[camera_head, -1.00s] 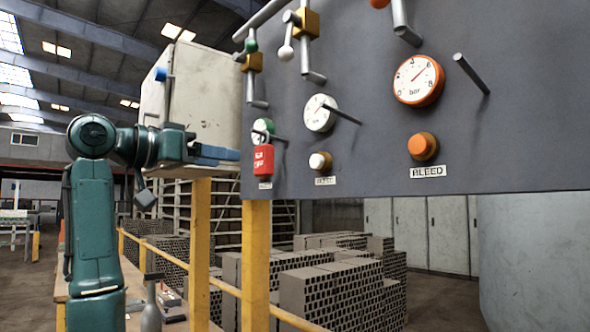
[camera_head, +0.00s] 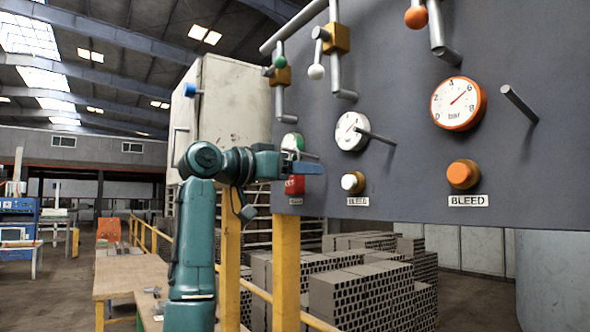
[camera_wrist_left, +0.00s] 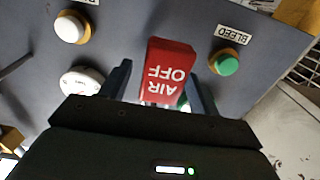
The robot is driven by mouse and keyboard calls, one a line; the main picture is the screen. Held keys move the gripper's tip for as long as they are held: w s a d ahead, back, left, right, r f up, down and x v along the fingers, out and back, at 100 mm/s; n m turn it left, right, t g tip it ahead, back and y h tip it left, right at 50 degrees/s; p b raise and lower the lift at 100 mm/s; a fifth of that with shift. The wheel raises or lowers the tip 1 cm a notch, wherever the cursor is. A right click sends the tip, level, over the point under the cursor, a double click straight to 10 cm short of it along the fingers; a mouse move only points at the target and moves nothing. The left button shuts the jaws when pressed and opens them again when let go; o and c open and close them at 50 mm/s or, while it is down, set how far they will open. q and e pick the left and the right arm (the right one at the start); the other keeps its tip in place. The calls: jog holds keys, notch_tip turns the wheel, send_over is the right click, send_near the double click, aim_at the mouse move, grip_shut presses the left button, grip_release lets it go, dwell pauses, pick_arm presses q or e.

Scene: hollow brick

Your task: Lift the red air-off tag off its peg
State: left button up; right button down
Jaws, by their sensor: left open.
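The red air-off tag (camera_head: 294,187) hangs at the left end of the grey panel, below a small gauge with a green part. A grey peg (camera_head: 309,155) sticks out just above it. My left gripper (camera_head: 308,168) is at the tag and covers part of it in the head view. In the left wrist view the tag (camera_wrist_left: 172,60) appears upside down, reading AIR OFF, between the two open fingers of my left gripper (camera_wrist_left: 158,74). I see no clear grip on it. Where the tag meets its peg is hidden. My right gripper is not in view.
A white gauge (camera_head: 351,131) with a long peg and a white bleed button (camera_head: 352,182) sit right of the tag. A green button (camera_wrist_left: 225,63) is close to one finger. A pale cabinet (camera_head: 232,105) and yellow posts (camera_head: 286,270) stand nearby.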

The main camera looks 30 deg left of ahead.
pick_arm(q)
jog(key=shift+w+d, duration=0.2)
jog(key=shift+w, duration=0.35)
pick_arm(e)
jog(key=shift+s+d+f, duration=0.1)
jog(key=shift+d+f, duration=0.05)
pick_arm(q)
jog(key=shift+c, duration=0.5)
jog(key=c, duration=1)
jog(key=shift+o, duration=0.2)
jog(key=shift+r, duration=0.15)
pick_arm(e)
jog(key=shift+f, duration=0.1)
